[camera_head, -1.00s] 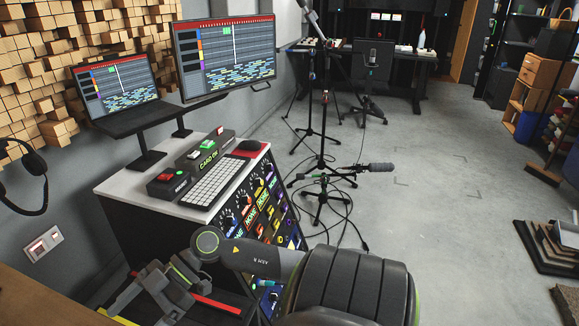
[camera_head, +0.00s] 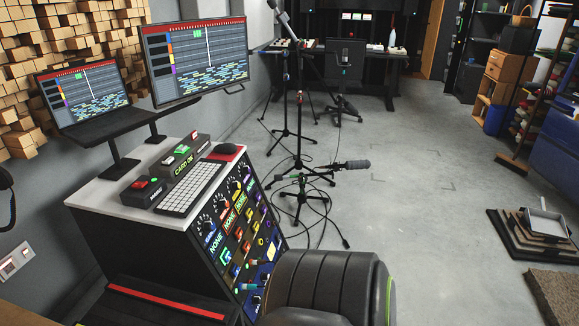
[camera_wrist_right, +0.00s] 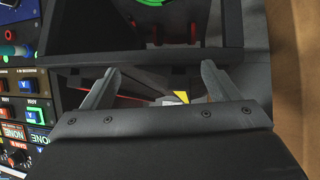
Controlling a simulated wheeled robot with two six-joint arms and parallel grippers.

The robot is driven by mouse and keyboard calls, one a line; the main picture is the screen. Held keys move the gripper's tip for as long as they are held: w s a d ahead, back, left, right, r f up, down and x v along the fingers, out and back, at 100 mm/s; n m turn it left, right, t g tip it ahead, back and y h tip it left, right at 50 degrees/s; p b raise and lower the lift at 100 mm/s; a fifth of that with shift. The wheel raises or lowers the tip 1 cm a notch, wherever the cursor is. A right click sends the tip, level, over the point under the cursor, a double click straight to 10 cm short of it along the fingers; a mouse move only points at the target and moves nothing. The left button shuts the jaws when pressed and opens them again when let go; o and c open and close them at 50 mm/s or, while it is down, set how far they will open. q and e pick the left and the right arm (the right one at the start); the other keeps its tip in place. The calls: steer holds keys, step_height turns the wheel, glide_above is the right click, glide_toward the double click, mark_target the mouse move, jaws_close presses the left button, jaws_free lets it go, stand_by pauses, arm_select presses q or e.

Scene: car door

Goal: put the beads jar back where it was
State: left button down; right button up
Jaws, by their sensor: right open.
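I cannot make out the beads jar in either view. My right gripper (camera_wrist_right: 160,70) shows in the right wrist view, its two grey fingers spread apart. I see nothing held between them. Beyond the fingers are a dark frame, a red strip and a small yellow patch, too cropped to name. Neither gripper shows in the head view.
A desk with a white top (camera_head: 95,192) holds a keyboard (camera_head: 190,188) and has a knob panel (camera_head: 235,215) on its side. Microphone stands (camera_head: 300,150) stand behind. Grey floor (camera_head: 420,215) is open at right.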

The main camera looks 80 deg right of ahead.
steer(key=s+a+f+g, duration=0.2)
steer(key=s+f, duration=0.2)
steer(key=s, duration=0.4)
steer(key=s+a+f+g, duration=0.2)
steer(key=s+f+g, duration=0.1)
steer(key=s, duration=0.5)
steer(key=s+a+f+g+y, duration=0.1)
steer(key=s+a+f+g, duration=0.1)
steer(key=s+f, duration=0.4)
steer(key=shift+s+a+g, duration=0.25)
steer(key=shift+s+g, duration=0.25)
steer(key=shift+s, duration=0.65)
